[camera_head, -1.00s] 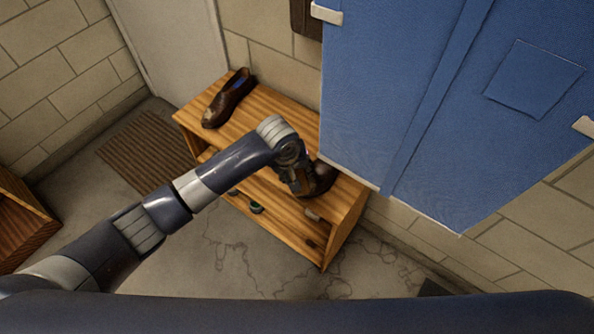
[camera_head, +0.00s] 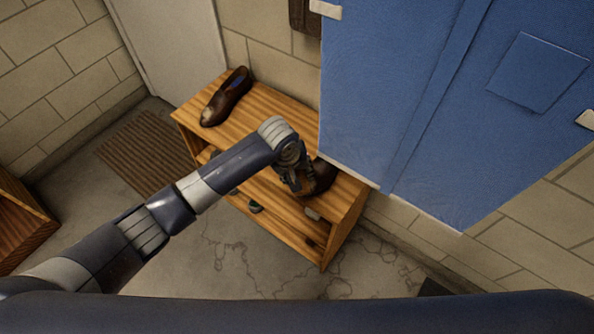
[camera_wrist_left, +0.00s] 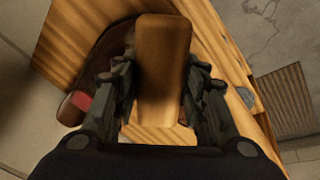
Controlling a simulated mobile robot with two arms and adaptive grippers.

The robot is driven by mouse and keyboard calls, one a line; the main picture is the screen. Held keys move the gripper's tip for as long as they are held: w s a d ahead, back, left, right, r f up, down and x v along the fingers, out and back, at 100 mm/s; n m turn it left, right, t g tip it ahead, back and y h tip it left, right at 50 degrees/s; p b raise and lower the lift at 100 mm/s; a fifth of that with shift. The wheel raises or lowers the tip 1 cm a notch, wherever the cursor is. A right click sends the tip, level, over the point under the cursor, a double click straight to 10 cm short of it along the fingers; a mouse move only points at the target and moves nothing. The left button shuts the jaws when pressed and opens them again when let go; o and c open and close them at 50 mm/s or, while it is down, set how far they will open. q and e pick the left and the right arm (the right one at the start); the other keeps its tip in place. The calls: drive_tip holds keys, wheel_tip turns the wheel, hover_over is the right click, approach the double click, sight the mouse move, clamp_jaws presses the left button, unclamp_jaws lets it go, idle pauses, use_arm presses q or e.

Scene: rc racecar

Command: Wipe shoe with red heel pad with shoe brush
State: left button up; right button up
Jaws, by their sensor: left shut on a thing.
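My left gripper (camera_head: 296,184) is over the right end of the wooden bench (camera_head: 262,108). In the left wrist view it is shut on the shoe brush, a brown wooden block (camera_wrist_left: 162,62) between its fingers. A dark brown shoe (camera_head: 324,174) lies on the bench beside and under the gripper, which partly hides it. The wrist view shows this shoe (camera_wrist_left: 75,107) left of the brush, with a red heel pad (camera_wrist_left: 81,100). Whether the bristles touch it is hidden. My right gripper is out of view.
Blue lockers (camera_head: 400,90) hang close to the bench's right end. Small items, including a dark one (camera_head: 255,207), lie on the bench's lower shelf. A brown mat (camera_head: 147,158) is on the floor at left. The bench top between the shoes is clear.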

sight(306, 178)
use_arm(q)
drive_tip(key=shift+d, duration=0.1)
